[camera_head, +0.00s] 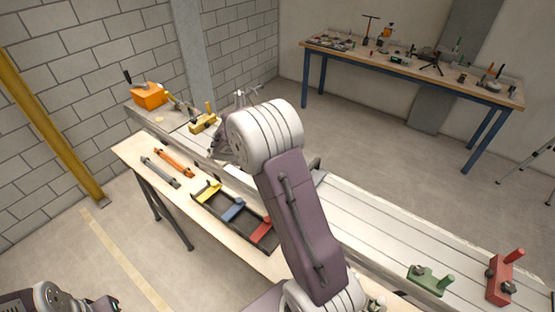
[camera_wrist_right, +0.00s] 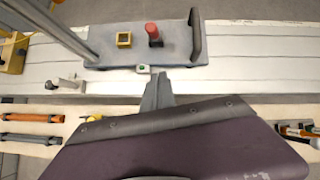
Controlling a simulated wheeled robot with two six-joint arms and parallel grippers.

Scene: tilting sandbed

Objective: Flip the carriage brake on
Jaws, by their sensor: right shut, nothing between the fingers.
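The carriage (camera_wrist_right: 110,52) is a grey-blue plate on the pale rail bed, with a dark upright handle (camera_wrist_right: 195,35) at its right end. I cannot tell which part is the brake. My right gripper (camera_wrist_right: 158,80) is shut and empty, its tips at the near edge, just right of the white block; I cannot tell if they touch. In the head view my right arm hides most of the carriage.
A red clamp (camera_head: 500,280) and a green clamp (camera_head: 430,281) stand on the bed at the right. An orange box (camera_head: 149,95) is at the far left end. A dark tray (camera_head: 228,218) holds yellow, blue and red pieces. A cluttered workbench (camera_head: 410,68) stands behind.

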